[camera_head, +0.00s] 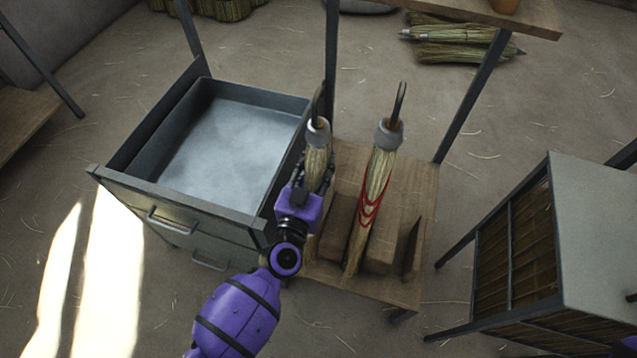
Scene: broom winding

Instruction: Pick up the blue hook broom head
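Two straw broom heads stand on the wooden bench. The left one (317,160) has a pale cap and a dark hook on top. The right one (373,185) has a grey cap, a dark hook and red stitching. Neither hook's colour reads clearly as blue. My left gripper (313,182), at the end of the purple arm, is at the left broom head just below its cap. Its dark fingers lie beside the straw, and I cannot tell if they press on it. The arm partly hides the lower straw. My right gripper is out of view.
The wooden bench (408,278) has wooden blocks on it. A metal cabinet with an open drawer (225,150) stands close on the left. A slatted cabinet (600,235) stands at the right. Straw bundles (455,42) lie on the floor behind.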

